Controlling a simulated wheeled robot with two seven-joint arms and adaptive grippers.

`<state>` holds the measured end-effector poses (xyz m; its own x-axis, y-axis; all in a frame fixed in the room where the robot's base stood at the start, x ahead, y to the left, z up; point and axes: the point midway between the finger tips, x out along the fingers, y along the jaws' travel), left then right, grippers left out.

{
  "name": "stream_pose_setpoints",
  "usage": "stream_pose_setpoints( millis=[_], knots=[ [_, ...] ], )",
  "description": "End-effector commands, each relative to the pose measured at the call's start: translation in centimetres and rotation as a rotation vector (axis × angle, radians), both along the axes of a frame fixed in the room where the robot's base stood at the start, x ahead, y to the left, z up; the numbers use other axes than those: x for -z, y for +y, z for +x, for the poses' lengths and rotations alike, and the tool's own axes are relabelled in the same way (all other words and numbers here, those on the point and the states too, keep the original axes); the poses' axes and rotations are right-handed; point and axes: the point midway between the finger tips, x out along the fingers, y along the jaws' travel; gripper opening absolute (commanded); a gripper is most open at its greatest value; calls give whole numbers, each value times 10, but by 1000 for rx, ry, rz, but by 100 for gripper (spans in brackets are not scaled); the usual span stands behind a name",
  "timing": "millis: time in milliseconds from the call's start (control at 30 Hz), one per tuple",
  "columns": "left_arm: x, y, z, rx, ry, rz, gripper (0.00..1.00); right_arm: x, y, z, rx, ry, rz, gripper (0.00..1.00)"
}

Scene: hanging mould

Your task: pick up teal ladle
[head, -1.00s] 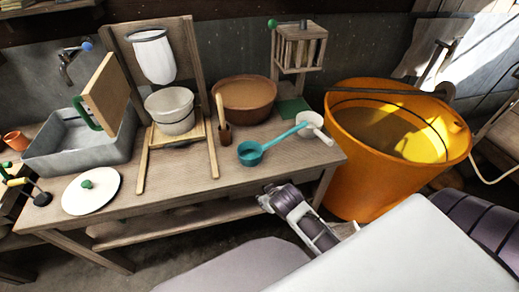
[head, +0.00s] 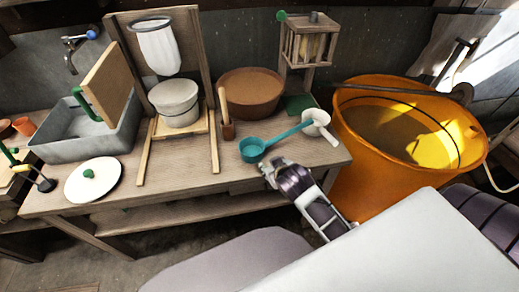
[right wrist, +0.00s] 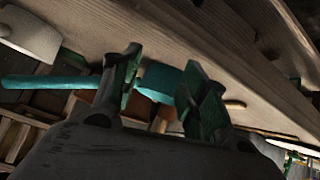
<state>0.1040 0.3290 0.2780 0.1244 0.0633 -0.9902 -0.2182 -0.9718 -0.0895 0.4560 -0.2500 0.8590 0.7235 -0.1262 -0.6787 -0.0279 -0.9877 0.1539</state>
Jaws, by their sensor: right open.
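The teal ladle (head: 252,150) lies near the front edge of the wooden bench, its bowl to the left and its handle slanting up to the right toward a white scoop (head: 317,119). My right gripper (head: 268,166) is open at the bench's front edge, just below and right of the ladle bowl. In the right wrist view the ladle handle (right wrist: 45,81) comes in from the left, and teal shows between the two open fingers (right wrist: 163,92). The left finger hides part of the ladle. I cannot tell whether the fingers touch it. My left gripper is not in view.
An orange bucket (head: 365,160) is to the right. A white lid (head: 94,180) lies at the left. The bench front between lid and ladle is mostly clear.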

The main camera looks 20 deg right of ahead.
Motion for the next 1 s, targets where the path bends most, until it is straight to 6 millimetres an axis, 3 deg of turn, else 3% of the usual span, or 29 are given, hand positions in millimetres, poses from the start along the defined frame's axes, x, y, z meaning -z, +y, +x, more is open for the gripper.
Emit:
stream_pose_setpoints(
  millis=[367,700,1000],
  knots=[
    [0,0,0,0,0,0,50,-47,-2,44,5,-229,-15,44],
    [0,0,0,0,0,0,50,-139,15,97,-74,-620,-15,44],
    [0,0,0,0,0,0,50,-220,52,116,-251,-930,3,44]
  ],
)
